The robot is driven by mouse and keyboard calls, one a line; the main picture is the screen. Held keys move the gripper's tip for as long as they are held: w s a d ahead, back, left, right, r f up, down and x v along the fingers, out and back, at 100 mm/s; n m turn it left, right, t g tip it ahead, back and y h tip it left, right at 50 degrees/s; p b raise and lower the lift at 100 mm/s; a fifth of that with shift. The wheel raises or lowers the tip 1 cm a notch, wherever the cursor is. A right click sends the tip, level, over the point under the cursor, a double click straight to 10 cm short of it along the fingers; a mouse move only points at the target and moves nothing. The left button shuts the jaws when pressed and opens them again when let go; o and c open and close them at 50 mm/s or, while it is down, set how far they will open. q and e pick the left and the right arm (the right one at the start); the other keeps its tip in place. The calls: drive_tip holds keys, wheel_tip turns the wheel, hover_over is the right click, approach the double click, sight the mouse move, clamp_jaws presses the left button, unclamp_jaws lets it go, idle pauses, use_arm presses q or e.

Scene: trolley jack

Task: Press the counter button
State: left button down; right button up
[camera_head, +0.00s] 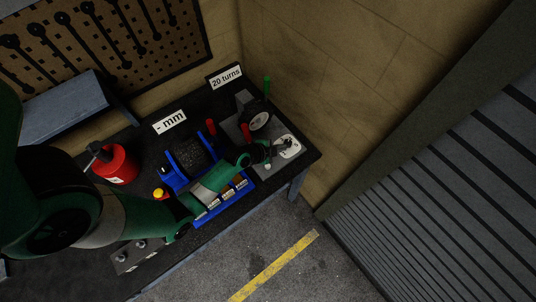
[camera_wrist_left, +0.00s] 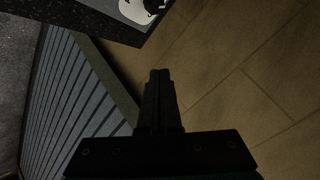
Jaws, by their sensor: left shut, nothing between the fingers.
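My left arm reaches across the workbench, and its gripper (camera_head: 285,145) hangs over a pale rounded plate (camera_head: 294,153) at the bench's right end. The gripper is shut and empty. In the left wrist view the shut fingers (camera_wrist_left: 160,76) point toward the wall, and the pale plate with a dark part on it (camera_wrist_left: 134,12) shows at the top edge, apart from the fingertips in the picture. I cannot clearly make out a counter button; the gripper hides part of the plate. A round white-faced dial (camera_head: 259,121) stands just behind. My right gripper is not in view.
A green-handled lever (camera_head: 266,86) and red handles (camera_head: 211,127) stand close to the arm. A blue fixture (camera_head: 172,172), a yellow button (camera_head: 159,193) and a red can (camera_head: 117,166) are further left. A "20 turns" sign (camera_head: 226,78) stands behind. Open floor lies in front.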

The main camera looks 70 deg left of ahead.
use_arm(q)
drive_tip(key=n+g, duration=0.1)
hover_over(265, 167)
wheel_tip(265, 167, down, 4)
drive_tip(key=shift+y, duration=0.3)
drive_tip(key=shift+f, duration=0.1)
wheel_tip(265, 167, down, 9)
drive_tip(key=b, duration=0.8)
idle(1.3)
drive_tip(key=shift+f+b, duration=0.25)
drive_tip(key=shift+b, duration=0.35)
